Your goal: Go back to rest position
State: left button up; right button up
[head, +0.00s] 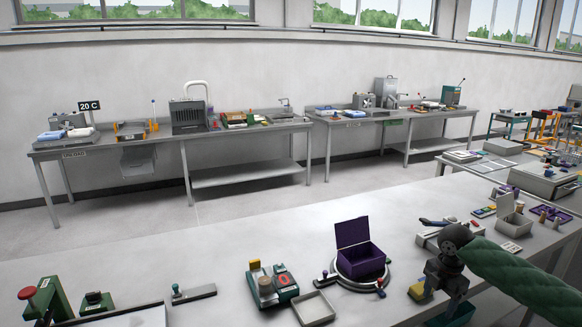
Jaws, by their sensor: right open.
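My right gripper (436,288) is at the lower right in the head view, on an arm in a green sleeve from the right edge. It is open and points down over the near table (232,258). No object shows between its fingers, though they are small and dark here. A yellow-topped block (418,290) is just left of it, and a teal container (460,313) is partly hidden below it. My left gripper is not in view.
An open purple box (361,262) stands on a round base left of the gripper. Nearby are a green device with a red ring (284,281) and a shallow grey tray (313,308). A grey open box (514,222) stands farther right. The table's back-left stretch is clear.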

jog(key=s+a+f+m+t+y, duration=0.1)
jog(key=s+a+f+m, duration=0.2)
jog(key=s+a+f, duration=0.65)
jog(key=s+a+f+m+t+y, duration=0.1)
jog(key=s+a+f+m, duration=0.45)
jog(key=a, duration=0.65)
jog(key=s+d+f+m+t+h, duration=0.1)
jog(key=s+m, duration=0.5)
jog(key=s, duration=0.5)
jog(key=s+d+f+m+h, duration=0.1)
jog(key=s+f+m, duration=0.1)
jog(key=s+m, duration=0.65)
notch_tip(320, 180, down, 28)
jog(key=s+a+n, duration=0.1)
jog(key=n, duration=0.2)
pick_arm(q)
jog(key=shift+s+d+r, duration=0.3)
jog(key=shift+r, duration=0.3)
pick_arm(e)
jog(key=s+f, duration=0.4)
jog(key=f, duration=0.6)
jog(key=s+f+g, duration=0.1)
jog(key=s+f, duration=0.3)
jog(key=f, duration=0.6)
jog(key=shift+a+f, duration=0.2)
